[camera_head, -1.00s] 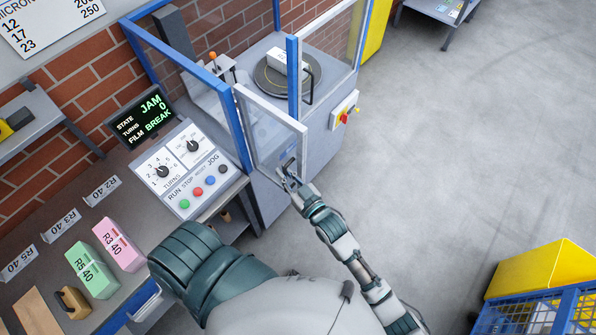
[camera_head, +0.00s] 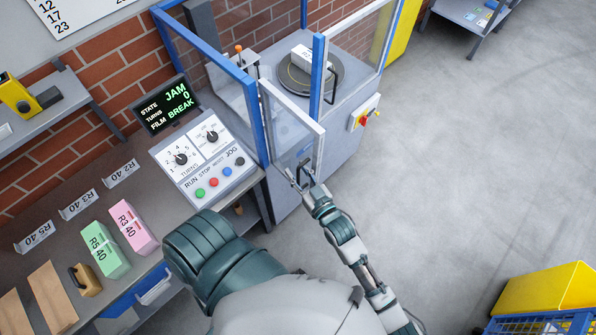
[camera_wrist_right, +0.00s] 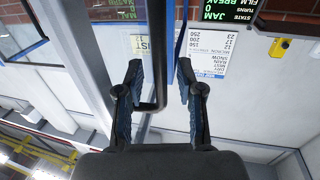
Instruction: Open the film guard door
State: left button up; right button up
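The film guard door (camera_head: 290,122) is a clear panel in a pale grey frame, beside a blue post of the machine enclosure. It stands angled outward, with its free edge apart from the right blue post (camera_head: 317,75). A dark bar handle (camera_head: 306,172) is low on the panel; in the right wrist view the handle (camera_wrist_right: 160,60) runs between my fingers. My right gripper (camera_head: 300,179) is at the handle, and its fingers (camera_wrist_right: 160,82) are on either side of the bar with gaps visible. My left gripper is out of view; only my left arm shows.
The control panel (camera_head: 205,160) and a screen (camera_head: 165,103) reading JAM and FILM BREAK are left of the door. A turntable (camera_head: 308,78) is inside the enclosure. Pink (camera_head: 133,228) and green (camera_head: 105,250) stacks lie on the bench. Floor (camera_head: 450,180) to the right is clear.

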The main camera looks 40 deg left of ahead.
jog(key=shift+d+f, duration=0.1)
jog(key=shift+d, duration=0.15)
jog(key=v, duration=1.1)
jog(key=shift+d, duration=0.25)
jog(key=shift+s+a, duration=0.1)
jog(key=shift+a, duration=0.1)
